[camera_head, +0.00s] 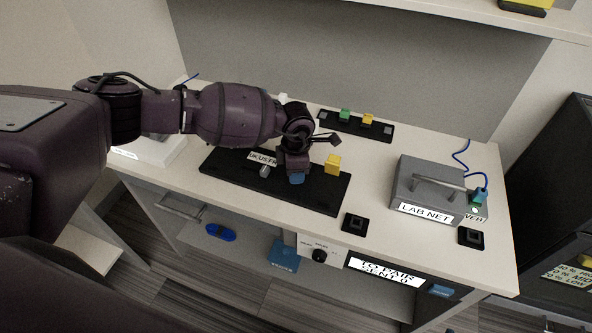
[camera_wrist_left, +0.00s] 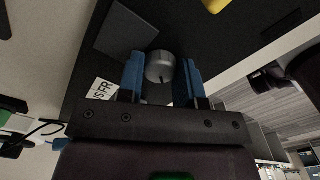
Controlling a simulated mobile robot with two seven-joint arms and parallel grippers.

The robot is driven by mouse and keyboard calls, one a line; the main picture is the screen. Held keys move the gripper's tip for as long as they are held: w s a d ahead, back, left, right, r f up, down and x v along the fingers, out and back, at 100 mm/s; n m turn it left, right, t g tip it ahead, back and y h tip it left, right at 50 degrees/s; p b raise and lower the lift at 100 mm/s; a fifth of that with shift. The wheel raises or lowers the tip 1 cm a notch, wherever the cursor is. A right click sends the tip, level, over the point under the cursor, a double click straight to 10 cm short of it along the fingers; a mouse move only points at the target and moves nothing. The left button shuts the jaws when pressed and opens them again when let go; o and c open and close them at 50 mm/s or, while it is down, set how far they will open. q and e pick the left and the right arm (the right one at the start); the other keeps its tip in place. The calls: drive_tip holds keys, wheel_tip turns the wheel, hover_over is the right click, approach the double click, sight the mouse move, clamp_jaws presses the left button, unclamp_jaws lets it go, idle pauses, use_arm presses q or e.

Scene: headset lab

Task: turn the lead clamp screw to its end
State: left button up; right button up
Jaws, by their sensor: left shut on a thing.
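My left gripper (camera_head: 294,176) is low over the black panel (camera_head: 229,163) on the bench, with a blue finger showing. In the left wrist view, its two blue fingers (camera_wrist_left: 160,80) are shut on a round grey screw head (camera_wrist_left: 160,64), one finger on each side. It appears to be the lead clamp screw; a short dark mark shows near its lower edge. In the head view the gripper hides this screw, so I cannot tell how far it is turned. My right gripper is in neither view.
A yellow block (camera_head: 333,163) stands close right of the gripper. A small grey piece (camera_head: 264,171) and a white "UK US FR" label (camera_head: 262,158) lie to its left. A grey "LAB NET" box (camera_head: 437,190) stands at the right. A black strip (camera_head: 356,126) lies behind.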

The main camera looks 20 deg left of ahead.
use_arm(q)
drive_tip(key=o, duration=0.9)
drive_tip(key=shift+o, duration=0.2)
drive_tip(key=shift+r, duration=0.1)
wheel_tip(320, 180, up, 11)
drive_tip(key=shift+f+p, duration=0.2)
drive_tip(key=shift+p, duration=0.15)
